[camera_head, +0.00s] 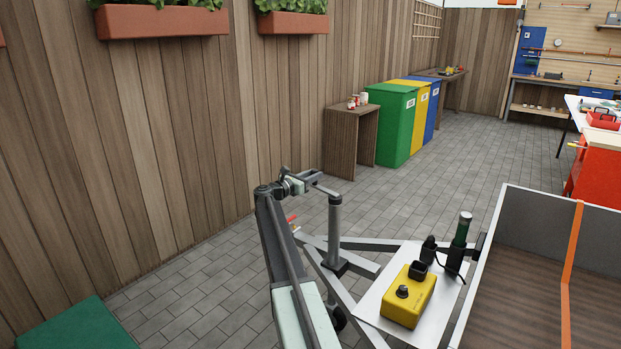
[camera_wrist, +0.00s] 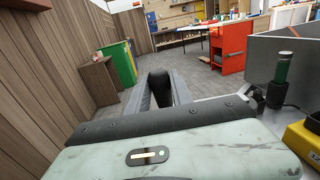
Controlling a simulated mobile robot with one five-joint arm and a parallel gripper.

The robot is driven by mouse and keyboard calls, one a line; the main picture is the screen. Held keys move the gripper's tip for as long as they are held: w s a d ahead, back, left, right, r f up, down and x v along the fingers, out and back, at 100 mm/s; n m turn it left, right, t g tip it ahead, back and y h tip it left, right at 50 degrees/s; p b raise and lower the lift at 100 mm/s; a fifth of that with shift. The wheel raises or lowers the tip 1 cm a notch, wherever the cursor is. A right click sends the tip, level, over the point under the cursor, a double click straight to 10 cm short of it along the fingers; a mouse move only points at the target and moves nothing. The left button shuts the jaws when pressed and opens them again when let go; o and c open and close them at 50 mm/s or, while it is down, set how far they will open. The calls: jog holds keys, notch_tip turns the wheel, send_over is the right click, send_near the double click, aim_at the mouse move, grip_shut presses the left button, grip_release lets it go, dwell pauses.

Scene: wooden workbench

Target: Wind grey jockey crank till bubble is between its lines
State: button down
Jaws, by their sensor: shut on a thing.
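The jockey stand (camera_head: 335,232) is a grey upright post on the trailer's drawbar, with its grey crank (camera_head: 326,191) at the top. My gripper (camera_head: 307,179) is at the crank's outer end, left of the post, shut on its handle. In the wrist view, a dark rounded grip (camera_wrist: 160,88) sits between my two grey fingers. A green tube (camera_head: 462,232) with a grey cap stands upright in a black holder beside the trailer; it also shows in the wrist view (camera_wrist: 283,68). I cannot make out a bubble or lines in either view.
A yellow box (camera_head: 409,297) with a black knob sits on a pale plate (camera_head: 375,301) on the drawbar. The trailer bed (camera_head: 530,270) is at the right. A wooden fence (camera_head: 150,160) runs along the left. Paved floor (camera_head: 440,170) is open behind the post.

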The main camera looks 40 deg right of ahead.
jog(key=shift+w+d+f, duration=0.1)
jog(key=shift+w+d, duration=0.15)
jog(key=shift+w, duration=0.05)
dwell(0.4)
jog(key=c, duration=1.5)
grip_release()
jog(key=o, duration=0.4)
jog(key=shift+w+d+f, duration=0.15)
jog(key=shift+f, duration=0.1)
jog(key=shift+r, duration=0.1)
jog(key=shift+s, duration=0.2)
jog(key=a, duration=0.8)
jog(key=shift+s, duration=0.25)
jog(key=shift+d, duration=0.1)
